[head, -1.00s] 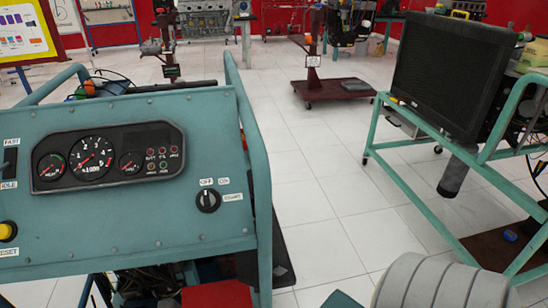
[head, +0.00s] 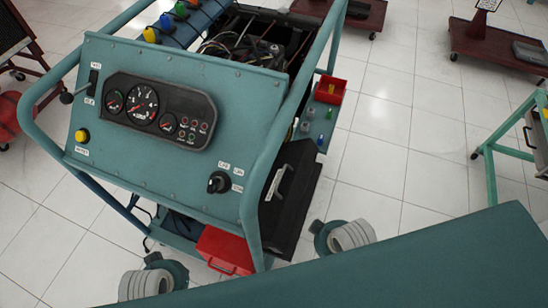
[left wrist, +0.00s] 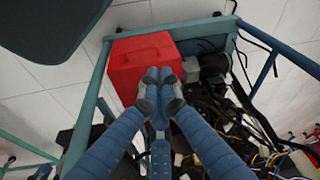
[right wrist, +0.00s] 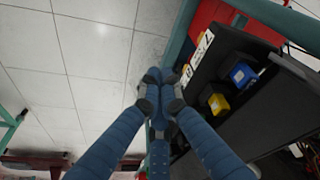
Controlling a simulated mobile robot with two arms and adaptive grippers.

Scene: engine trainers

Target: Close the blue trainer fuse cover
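The blue-green engine trainer (head: 225,185) stands left of centre in the head view, its gauge console facing me. A black panel with a pale handle (head: 285,195) is on its right side; it looks like the fuse cover, but I cannot tell its exact position. In the right wrist view, a black box (right wrist: 240,130) holds a blue block (right wrist: 242,75) and a yellow block (right wrist: 217,103). My right gripper (right wrist: 163,76) is shut and empty, left of that box in this view. My left gripper (left wrist: 158,76) is shut, in front of a red box (left wrist: 145,62).
The red box also shows low on the trainer in the head view (head: 225,250). Loose cables (left wrist: 235,110) lie right of the left gripper. A small red bin (head: 331,90) sits on the trainer's right side.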

